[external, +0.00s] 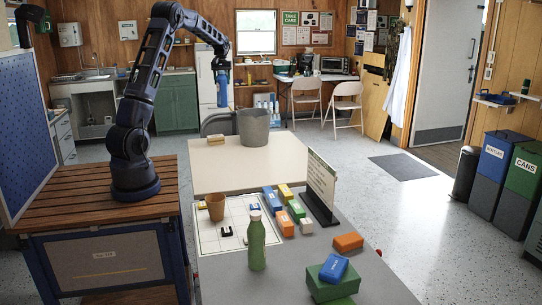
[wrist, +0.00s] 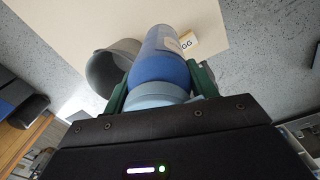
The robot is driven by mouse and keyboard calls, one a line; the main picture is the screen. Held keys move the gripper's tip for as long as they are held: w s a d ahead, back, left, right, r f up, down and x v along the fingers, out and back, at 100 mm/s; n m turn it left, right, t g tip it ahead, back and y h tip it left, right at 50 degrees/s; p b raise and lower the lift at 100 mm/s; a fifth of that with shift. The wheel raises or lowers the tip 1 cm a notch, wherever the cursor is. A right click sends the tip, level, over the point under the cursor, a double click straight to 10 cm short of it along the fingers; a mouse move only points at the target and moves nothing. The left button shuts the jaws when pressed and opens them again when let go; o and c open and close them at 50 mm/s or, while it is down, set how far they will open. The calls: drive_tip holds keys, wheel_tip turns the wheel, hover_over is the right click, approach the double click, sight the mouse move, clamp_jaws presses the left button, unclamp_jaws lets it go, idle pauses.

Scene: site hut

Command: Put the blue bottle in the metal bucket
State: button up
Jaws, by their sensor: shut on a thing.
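The blue bottle (external: 222,92) hangs upright from my gripper (external: 222,70), above the cream table. In the wrist view the bottle (wrist: 163,62) sits between the two green fingers of my gripper (wrist: 160,88), which are shut on its light blue end. The metal bucket (external: 253,128) stands upright on the cream table; in the external view it is right of the bottle and a little lower. In the wrist view the bucket (wrist: 101,76) is left of the bottle, partly hidden by it and a finger. The bottle appears outside the bucket.
A small labelled block (external: 215,140) lies on the cream table (external: 270,165), left of the bucket. The nearer grey table holds a green bottle (external: 256,242), a brown cup (external: 215,206), a sign (external: 321,183) and several coloured blocks. The cream table's right side is clear.

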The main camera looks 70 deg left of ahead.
sight(250, 119)
drive_tip(key=w+a+f+m, duration=0.1)
drive_tip(key=w+a, duration=0.2)
drive_tip(key=w, duration=1.4)
drive_tip(key=f, duration=2.4)
drive_tip(key=shift+s+f, duration=0.2)
drive_tip(key=shift+f, duration=0.3)
drive_tip(key=o, duration=1.7)
drive_tip(key=shift+c, duration=0.2)
wheel_tip(250, 119, up, 12)
drive_tip(key=shift+s, duration=0.15)
